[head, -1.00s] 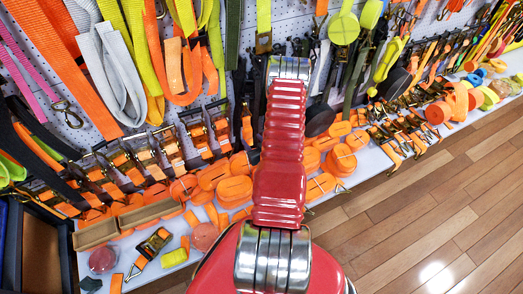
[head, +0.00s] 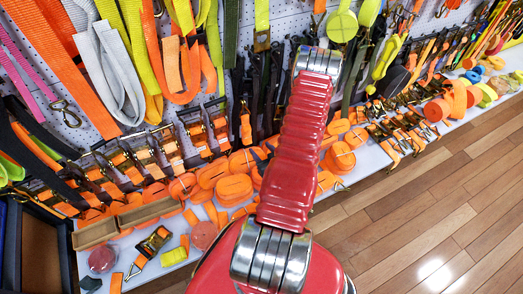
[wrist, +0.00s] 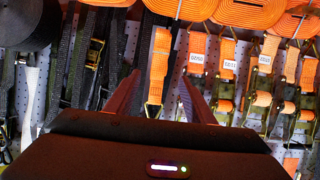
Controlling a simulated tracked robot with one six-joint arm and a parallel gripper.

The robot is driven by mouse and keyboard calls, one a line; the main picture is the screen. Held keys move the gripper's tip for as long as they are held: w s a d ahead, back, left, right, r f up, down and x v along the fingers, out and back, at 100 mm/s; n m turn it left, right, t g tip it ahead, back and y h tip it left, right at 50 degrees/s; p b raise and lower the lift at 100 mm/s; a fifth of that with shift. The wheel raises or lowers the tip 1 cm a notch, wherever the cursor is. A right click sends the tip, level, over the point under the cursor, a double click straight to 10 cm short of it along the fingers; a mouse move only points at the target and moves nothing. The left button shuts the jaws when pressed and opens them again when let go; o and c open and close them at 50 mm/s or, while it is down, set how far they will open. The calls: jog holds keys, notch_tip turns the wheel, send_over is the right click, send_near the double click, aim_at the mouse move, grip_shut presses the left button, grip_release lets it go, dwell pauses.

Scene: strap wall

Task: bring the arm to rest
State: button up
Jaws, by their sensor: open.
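My red arm rises through the middle of the head view, tilted slightly right. My gripper is hidden there behind the arm. In the wrist view my gripper (wrist: 158,92) is open, with its two dark red fingers apart and pointing at the strap wall. A narrow orange strap (wrist: 159,60) with a metal end shows between the fingers in the picture. I see nothing held. I cannot tell whether the strap is touched or lies farther off.
A pegboard wall of hanging straps (head: 112,60) stands close ahead. Below it, a white shelf (head: 375,166) carries rolled orange straps (head: 234,188) and ratchet buckles. A small brown box (head: 95,234) sits at the left. Wooden floor (head: 440,210) is clear at the right.

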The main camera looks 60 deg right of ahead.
dwell(0.4)
jog(key=s+a+f+m+g+y, duration=0.1)
jog(key=s+a+f+g+y, duration=0.35)
jog(key=s+f+g, duration=0.35)
jog(key=w+a+r+g+y, duration=0.15)
jog(key=a+r, duration=0.25)
jog(key=r, duration=0.5)
jog(key=w+a+r+g+h, duration=0.1)
jog(key=w+a+r, duration=0.15)
jog(key=r, duration=0.65)
jog(key=w+a+r+g+y, duration=0.15)
jog(key=a+r, duration=0.25)
jog(key=r, duration=0.6)
jog(key=w+a+r+n+t, duration=0.1)
jog(key=a+r+n+t, duration=0.5)
jog(key=a+r, duration=1.9)
jog(key=shift+w+a+r+n, duration=0.35)
jog(key=shift+r+n, duration=0.1)
jog(key=shift+n, duration=0.15)
